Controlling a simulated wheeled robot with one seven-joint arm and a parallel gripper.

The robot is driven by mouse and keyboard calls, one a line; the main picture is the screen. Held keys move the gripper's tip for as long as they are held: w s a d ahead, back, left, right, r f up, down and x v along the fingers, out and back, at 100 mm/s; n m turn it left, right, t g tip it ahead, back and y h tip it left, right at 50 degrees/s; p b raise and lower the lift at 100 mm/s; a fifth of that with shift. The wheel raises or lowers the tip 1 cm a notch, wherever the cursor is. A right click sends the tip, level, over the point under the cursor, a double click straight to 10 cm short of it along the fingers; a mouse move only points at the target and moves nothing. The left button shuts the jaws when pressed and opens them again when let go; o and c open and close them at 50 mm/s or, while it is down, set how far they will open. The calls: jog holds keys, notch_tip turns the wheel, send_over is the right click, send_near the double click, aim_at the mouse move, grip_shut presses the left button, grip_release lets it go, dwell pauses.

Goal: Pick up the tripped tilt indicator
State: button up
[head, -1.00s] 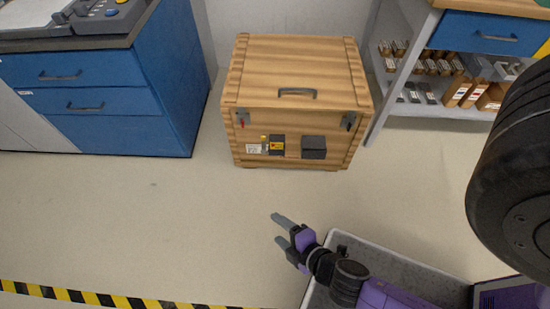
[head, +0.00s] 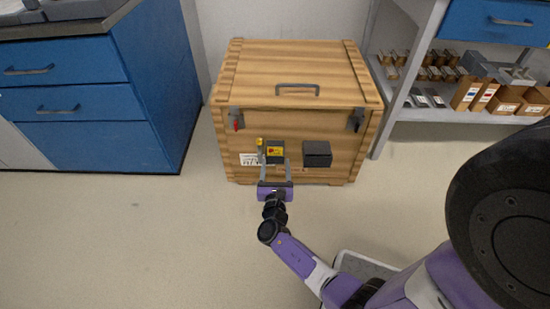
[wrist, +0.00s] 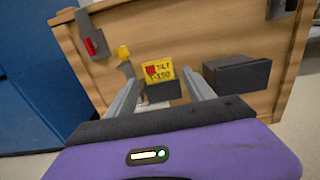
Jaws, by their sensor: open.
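The tilt indicator (head: 275,152) is a small dark block with a yellow face, mounted on the front of a wooden crate (head: 340,120). My gripper (head: 275,167) is open in front of the crate's face. In the wrist view its two fingers (wrist: 161,80) point at the indicator, one to each side. I cannot tell whether they touch it.
A dark grey box (head: 317,154) sits right of the indicator, close to the right finger. A small yellow-topped piece (head: 259,143) and a white label (head: 249,160) are on its left. Blue drawers (head: 75,105) stand left, shelves (head: 455,120) right.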

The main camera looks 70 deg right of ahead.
aim_at(275, 152)
jog(key=b+x, duration=0.2)
jog(key=x, duration=0.4)
jog(key=shift+w+a+f, duration=0.15)
jog(key=shift+f, duration=0.05)
jog(key=shift+c, duration=0.2)
jog(key=c, duration=1.1)
